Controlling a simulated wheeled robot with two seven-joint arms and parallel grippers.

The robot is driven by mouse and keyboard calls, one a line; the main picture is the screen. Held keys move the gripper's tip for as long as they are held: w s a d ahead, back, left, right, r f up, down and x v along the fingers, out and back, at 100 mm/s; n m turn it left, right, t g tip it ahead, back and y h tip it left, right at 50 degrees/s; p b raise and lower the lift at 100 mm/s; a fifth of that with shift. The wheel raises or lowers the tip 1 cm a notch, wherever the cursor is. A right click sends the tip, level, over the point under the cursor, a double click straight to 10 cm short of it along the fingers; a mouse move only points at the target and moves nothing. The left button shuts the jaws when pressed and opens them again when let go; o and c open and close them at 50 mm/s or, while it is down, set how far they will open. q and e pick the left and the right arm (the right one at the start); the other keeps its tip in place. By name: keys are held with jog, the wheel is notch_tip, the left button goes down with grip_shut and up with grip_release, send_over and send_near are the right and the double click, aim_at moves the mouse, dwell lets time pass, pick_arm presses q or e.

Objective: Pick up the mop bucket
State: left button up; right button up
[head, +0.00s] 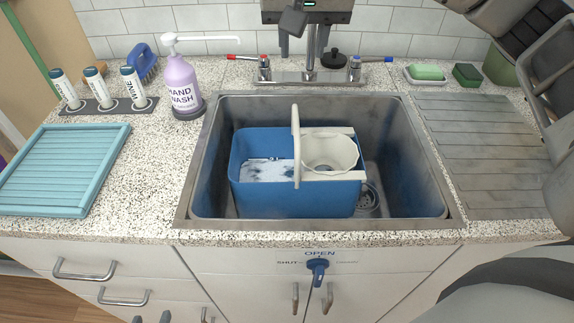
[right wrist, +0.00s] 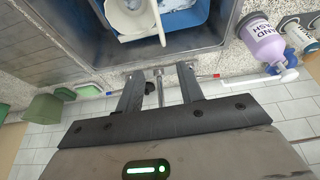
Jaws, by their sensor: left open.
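The blue mop bucket (head: 290,200) stands upright in the sink basin (head: 410,190). It has a cream wringer (head: 330,150) at its right, and whitish liquid shows at its left. Its cream handle (head: 296,145) stands up over the middle. The right wrist view shows part of the bucket (right wrist: 200,20) at the top. My right gripper (head: 303,46) is open and empty behind the bucket, over the faucet. Its two fingers (right wrist: 160,75) are apart there, clear of the bucket. My left gripper (head: 151,317) shows only its separated fingertips at the bottom edge, in front of the drawers.
The faucet (head: 309,62) stands behind the sink. A hand wash bottle (head: 179,85), several small bottles and a teal rack (head: 65,170) are at left. A ribbed drainer (head: 480,150), soap (head: 426,72) and sponge (head: 467,74) are at right. A blue valve (head: 318,268) is below.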

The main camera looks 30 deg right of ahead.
notch_tip(320, 180, down, 6)
jog(key=b, duration=0.5)
send_over(297, 123)
jog(key=s, duration=0.2)
jog(key=f, duration=0.9)
jog(key=shift+a+f, duration=0.1)
jog(key=shift+a, duration=0.3)
jog(key=shift+x, duration=0.9)
pick_arm(q)
jog(key=shift+s+d+f+h+p, duration=0.2)
jog(key=shift+d+f, duration=0.1)
jog(key=shift+f, duration=0.2)
jog(key=shift+s+d+f+h+p, duration=0.15)
jog(key=shift+d+f, duration=0.1)
jog(key=shift+f, duration=0.25)
pick_arm(e)
jog(key=shift+x, duration=2.3)
pick_arm(q)
jog(key=shift+w, duration=0.15)
jog(key=shift+f+b, duration=0.3)
jog(key=shift+b, duration=0.05)
pick_arm(e)
jog(key=shift+f, duration=0.25)
grip_shut()
